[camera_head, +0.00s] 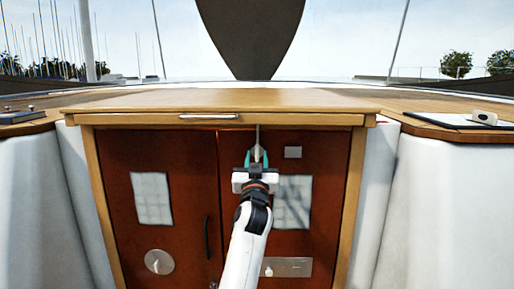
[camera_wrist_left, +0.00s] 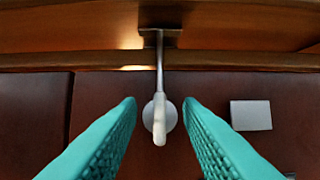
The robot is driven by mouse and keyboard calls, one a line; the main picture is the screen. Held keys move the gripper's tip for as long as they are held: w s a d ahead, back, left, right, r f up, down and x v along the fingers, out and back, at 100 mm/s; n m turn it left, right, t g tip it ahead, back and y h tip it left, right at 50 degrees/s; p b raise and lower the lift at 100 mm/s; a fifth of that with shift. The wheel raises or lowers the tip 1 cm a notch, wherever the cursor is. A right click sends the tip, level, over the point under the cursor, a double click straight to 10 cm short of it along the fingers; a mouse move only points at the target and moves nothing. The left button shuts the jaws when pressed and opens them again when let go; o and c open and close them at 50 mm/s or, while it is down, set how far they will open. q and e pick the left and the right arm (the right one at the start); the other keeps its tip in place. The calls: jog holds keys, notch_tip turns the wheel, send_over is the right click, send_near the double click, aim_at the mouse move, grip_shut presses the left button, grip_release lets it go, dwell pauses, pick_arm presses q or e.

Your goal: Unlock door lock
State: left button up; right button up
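The door lock appears to be a pale grey latch with a rounded knob and lever (camera_wrist_left: 160,118) on a thin rod. The rod runs up to a small bracket under the wooden edge. In the head view the latch (camera_head: 257,151) sits at the top of the red-brown right door (camera_head: 325,165). My left gripper (camera_head: 256,157) is in front of it. In the left wrist view its teal fingers (camera_wrist_left: 160,103) are open, one on each side of the knob, with visible gaps. My right gripper is not in view.
The red-brown left door (camera_head: 120,185) has a dark vertical handle (camera_head: 207,237) and a round plate (camera_head: 159,262). A wooden top (camera_head: 220,100) overhangs both doors, with a metal bar (camera_head: 209,116) on its front edge. White walls flank the cabinet.

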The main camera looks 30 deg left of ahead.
aim_at(257, 150)
pick_arm(q)
jog(key=shift+x, duration=2.05)
jog(key=shift+c, duration=0.5)
grip_shut()
jog(key=shift+p, duration=0.3)
